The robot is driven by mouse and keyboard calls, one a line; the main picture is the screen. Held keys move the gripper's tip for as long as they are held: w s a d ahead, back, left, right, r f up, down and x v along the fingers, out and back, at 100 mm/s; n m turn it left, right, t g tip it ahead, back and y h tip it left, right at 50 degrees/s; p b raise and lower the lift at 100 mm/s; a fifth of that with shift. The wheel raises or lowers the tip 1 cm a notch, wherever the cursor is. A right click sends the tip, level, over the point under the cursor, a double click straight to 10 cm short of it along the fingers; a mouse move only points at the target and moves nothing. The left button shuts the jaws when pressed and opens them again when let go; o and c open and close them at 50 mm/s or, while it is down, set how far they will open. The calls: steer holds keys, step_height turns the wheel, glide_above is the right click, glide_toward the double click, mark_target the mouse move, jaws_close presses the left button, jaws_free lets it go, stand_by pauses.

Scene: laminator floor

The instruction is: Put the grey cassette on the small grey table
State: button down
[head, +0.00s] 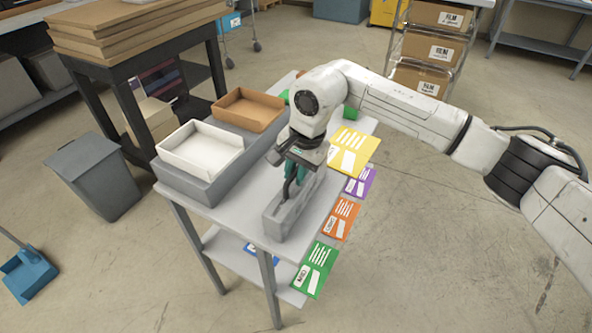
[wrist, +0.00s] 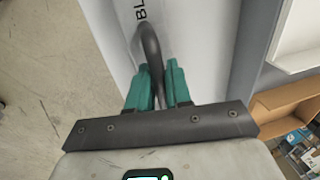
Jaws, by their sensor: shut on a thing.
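The grey cassette (head: 288,218) is a long grey box with a dark arched handle on top. My gripper (head: 292,178) reaches down over it, its teal fingers shut on the handle. In the wrist view the handle (wrist: 150,45) passes between the fingers (wrist: 157,88), and part of a label, "BL", shows on the cassette's pale top (wrist: 118,40). The small grey table (head: 195,207) is under the cassette, which is near its front right part. I cannot tell whether the cassette's base touches the tabletop or hangs just above it.
A white tray (head: 203,150) and an orange-brown tray (head: 248,108) sit on a grey block at the table's left side. Coloured cards, such as the green one (head: 315,270), line its right edge. A grey bin (head: 98,178) stands left. Floor to the right is open.

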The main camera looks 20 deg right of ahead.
mark_target(304, 188)
steer(key=c, duration=1)
jaws_free()
steer(key=shift+c, duration=0.2)
step_height(304, 188, up, 12)
steer(key=s+d+b, duration=0.1)
steer(key=s, duration=0.1)
steer(key=shift+d, duration=0.25)
steer(key=shift+a, duration=0.1)
